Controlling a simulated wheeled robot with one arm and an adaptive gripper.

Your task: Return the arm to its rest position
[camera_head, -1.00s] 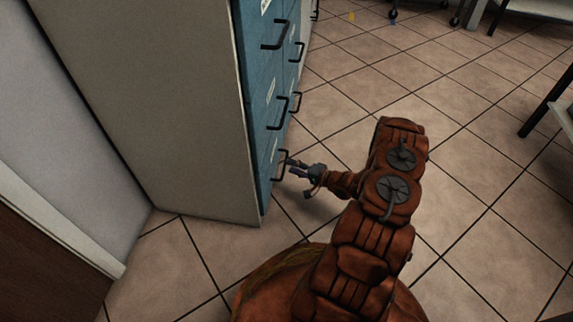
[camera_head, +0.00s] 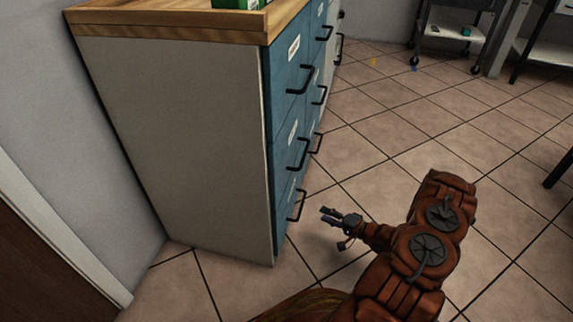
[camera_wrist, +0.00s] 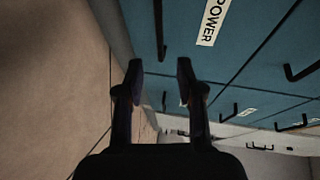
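My gripper (camera_head: 326,214) is in front of the blue drawer fronts, apart from the lowest near handle (camera_head: 297,206) and to its right in the head view. In the wrist view its two dark fingers (camera_wrist: 160,82) stand apart with nothing between them, so it is open and empty. My orange-brown arm reaches out low over the tiled floor, still extended toward the cabinet.
The grey-sided cabinet (camera_head: 180,150) has blue drawers, black handles and a wooden top (camera_head: 170,22) with a green box (camera_head: 236,3) on it. A label reading POWER (camera_wrist: 213,22) shows in the wrist view. Wheeled furniture (camera_head: 450,35) stands at the back.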

